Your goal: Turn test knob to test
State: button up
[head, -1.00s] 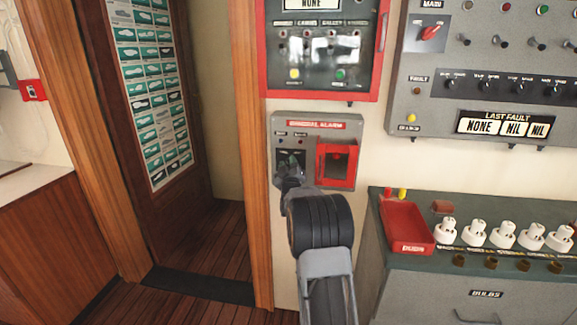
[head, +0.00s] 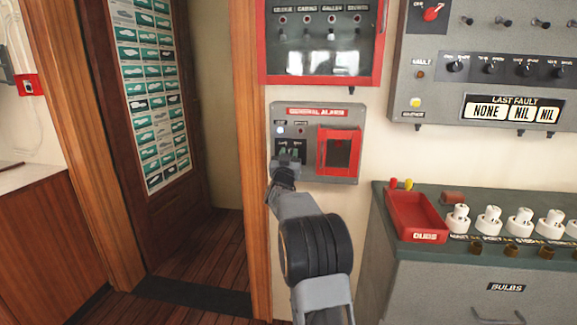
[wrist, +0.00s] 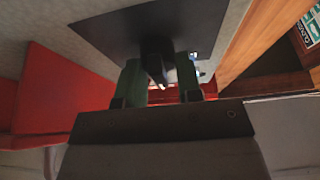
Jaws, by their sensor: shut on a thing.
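The grey General Alarm panel (head: 345,110) is on the wall, left of the larger grey panel. My gripper (head: 288,160) is at its lower left, in front of a dark plate with small white labels. In the wrist view my gripper's two green fingers (wrist: 160,82) are shut on a black knob (wrist: 157,58), one finger on each side. The knob's pointer and most of its markings are hidden or too small to read. A small lamp (head: 280,130) at the panel's upper left glows whitish.
A red-framed box (head: 339,152) sits just right of my gripper. A red-framed alarm cabinet (head: 320,80) hangs above. A wooden door post (head: 252,190) is close on the left. A bench with a red tray (head: 418,212) and several white bulb holders stands at right.

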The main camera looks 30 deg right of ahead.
jog(key=m+g, duration=0.1)
jog(key=m, duration=0.1)
jog(key=m+g+h+b, duration=0.1)
jog(key=m, duration=0.2)
jog(key=shift+h, duration=0.3)
jog(key=shift+r+m+g+h, duration=0.1)
jog(key=shift+m+g+h, duration=0.15)
jog(key=shift+m+g, duration=0.6)
jog(key=shift+m+g+h, duration=0.25)
jog(key=shift+m+g, duration=0.1)
jog(key=shift+m, duration=1.3)
jog(key=o, duration=0.9)
jog(key=v, duration=1.3)
jog(key=shift+s+a+b, duration=0.2)
jog(key=shift+a+b, duration=0.15)
jog(key=shift+b, duration=0.05)
